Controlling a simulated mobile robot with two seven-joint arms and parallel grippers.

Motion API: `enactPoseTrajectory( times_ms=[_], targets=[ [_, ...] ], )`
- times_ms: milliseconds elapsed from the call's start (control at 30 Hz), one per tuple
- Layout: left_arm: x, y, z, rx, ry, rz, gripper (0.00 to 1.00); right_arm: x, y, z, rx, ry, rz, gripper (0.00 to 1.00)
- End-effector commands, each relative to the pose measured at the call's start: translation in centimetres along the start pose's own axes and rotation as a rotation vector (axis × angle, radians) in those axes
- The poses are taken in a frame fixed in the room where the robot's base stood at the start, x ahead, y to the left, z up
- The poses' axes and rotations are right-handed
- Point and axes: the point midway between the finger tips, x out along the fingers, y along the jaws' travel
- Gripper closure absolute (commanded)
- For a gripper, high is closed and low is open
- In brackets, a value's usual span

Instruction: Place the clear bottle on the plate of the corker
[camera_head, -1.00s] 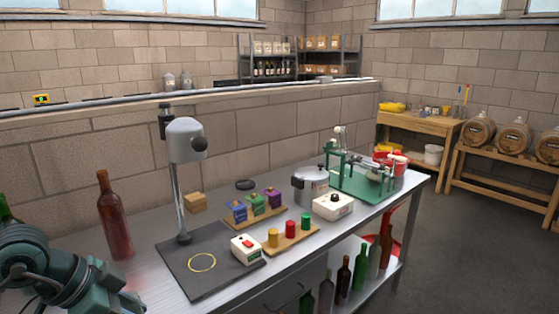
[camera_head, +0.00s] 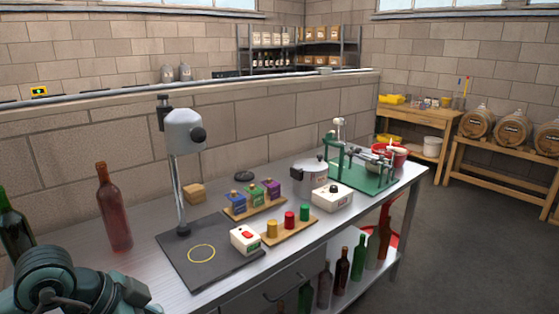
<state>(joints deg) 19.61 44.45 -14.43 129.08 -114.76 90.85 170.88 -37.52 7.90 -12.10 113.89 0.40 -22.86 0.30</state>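A grey-headed stand (camera_head: 184,133), which looks like the corker, rises on a post at the left of the metal bench. Its dark base plate (camera_head: 185,268) carries a yellow ring (camera_head: 201,253), and nothing stands in the ring. A reddish bottle (camera_head: 114,212) stands upright left of the plate, and a dark green bottle (camera_head: 14,232) stands at the left edge. I cannot surely pick out a clear bottle; a pale one (camera_head: 374,246) may stand among the lower-shelf bottles. Teal links of my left arm show at bottom left, without visible fingers. My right gripper is out of view.
Several bottles (camera_head: 341,272) stand on the lower shelf. Floor is open at the right.

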Motion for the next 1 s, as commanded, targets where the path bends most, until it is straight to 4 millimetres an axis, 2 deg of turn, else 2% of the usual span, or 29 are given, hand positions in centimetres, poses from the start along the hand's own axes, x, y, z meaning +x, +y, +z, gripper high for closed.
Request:
enactPoseTrajectory(
  times_ms=[1000],
  targets=[
    [-0.14,-0.04,-0.04,-0.004,0.004,0.000,1.00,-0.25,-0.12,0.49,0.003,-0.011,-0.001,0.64]
  ],
)
